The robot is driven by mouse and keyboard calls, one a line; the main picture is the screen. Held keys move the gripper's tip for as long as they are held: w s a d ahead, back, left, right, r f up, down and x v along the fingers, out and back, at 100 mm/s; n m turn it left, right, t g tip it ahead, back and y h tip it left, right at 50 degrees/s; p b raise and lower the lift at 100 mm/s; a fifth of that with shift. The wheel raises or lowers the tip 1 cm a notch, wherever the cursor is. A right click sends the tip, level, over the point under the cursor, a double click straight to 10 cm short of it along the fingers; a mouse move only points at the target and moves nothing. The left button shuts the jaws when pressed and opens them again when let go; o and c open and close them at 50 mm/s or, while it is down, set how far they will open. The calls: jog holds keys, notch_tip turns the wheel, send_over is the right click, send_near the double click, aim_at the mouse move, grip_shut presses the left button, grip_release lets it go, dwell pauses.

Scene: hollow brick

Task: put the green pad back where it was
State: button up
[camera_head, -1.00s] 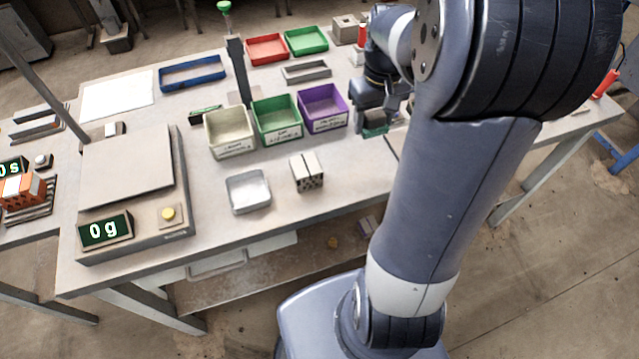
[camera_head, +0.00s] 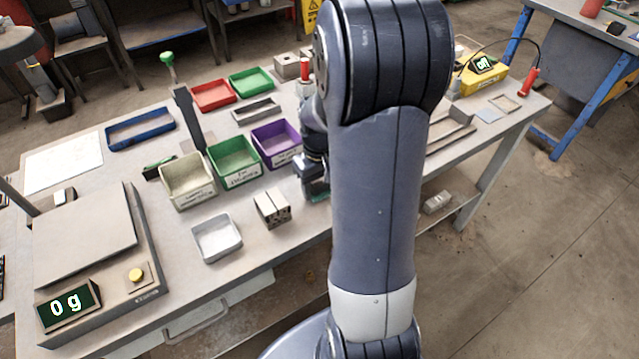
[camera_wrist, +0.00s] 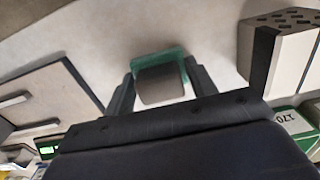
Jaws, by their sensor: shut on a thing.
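My gripper (camera_head: 315,188) is near the table's front edge, to the right of the purple bin and the small hollow brick (camera_head: 271,209). My arm hides part of it in the head view. In the wrist view my gripper (camera_wrist: 160,88) has its two fingers on either side of the green pad (camera_wrist: 158,57), shut on it. I cannot tell whether the pad touches the table.
Beige, green and purple bins (camera_head: 275,144) stand left of my gripper. A metal tray (camera_head: 216,238) and a scale reading 0 g (camera_head: 88,228) lie further left. A yellow device (camera_head: 484,75) stands at the right end. Grey frames lie behind my arm.

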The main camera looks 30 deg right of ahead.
aim_at(320, 181)
jog(key=shift+f, duration=0.2)
jog(key=o, duration=0.9)
jog(key=shift+o, duration=0.2)
notch_tip(320, 181, up, 12)
jog(key=shift+r, duration=0.2)
